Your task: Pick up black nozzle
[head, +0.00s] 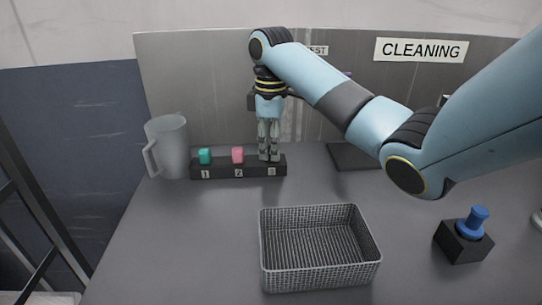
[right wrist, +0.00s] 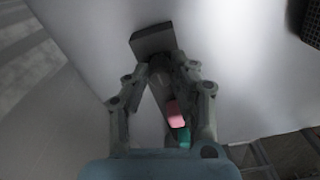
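A black rack (head: 222,173) marked 1, 2, 3 stands at the back left of the table. A teal piece (head: 205,156) sits at slot 1 and a pink piece (head: 238,155) at slot 2. My right gripper (head: 269,157) points down at slot 3, its fingertips at the rack's top and close together. I cannot make out a black nozzle; the fingers hide slot 3. My left gripper is out of view.
A grey wire basket (head: 318,278) stands empty at the front middle. A translucent mug (head: 168,148) stands left of the rack. A dark flat pad (head: 350,157) lies right of it. A black block (head: 462,244) with a blue knob (head: 477,218) is at right. The front left table is clear.

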